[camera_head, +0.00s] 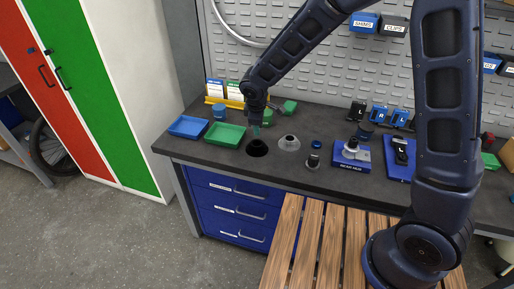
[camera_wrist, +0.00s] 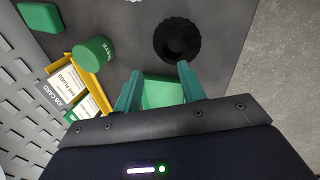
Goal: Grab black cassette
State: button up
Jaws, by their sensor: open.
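The black cassette (camera_head: 257,148) is a dark toothed ring lying flat on the dark worktop, right of the green tray. In the wrist view the cassette (camera_wrist: 177,40) shows at the top with a dark round hole in its middle. My gripper (camera_head: 256,130) hangs above the worktop, just behind and above the cassette in the head view. In the wrist view my gripper (camera_wrist: 159,71) has its two teal fingers apart, with nothing held between them. The cassette is beyond the fingertips and apart from them.
A grey cassette (camera_head: 289,143) lies close on the right. A green tray (camera_head: 225,135) and a blue tray (camera_head: 188,126) stand left. A green can (camera_wrist: 93,55) and a yellow card holder (camera_wrist: 90,78) are near the fingers. A slatted wooden surface (camera_head: 304,240) is in front.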

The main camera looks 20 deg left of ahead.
aim_at(256, 148)
jog(key=x, duration=0.9)
jog(key=shift+a+f, duration=0.1)
jog(key=shift+a, duration=0.1)
grip_shut()
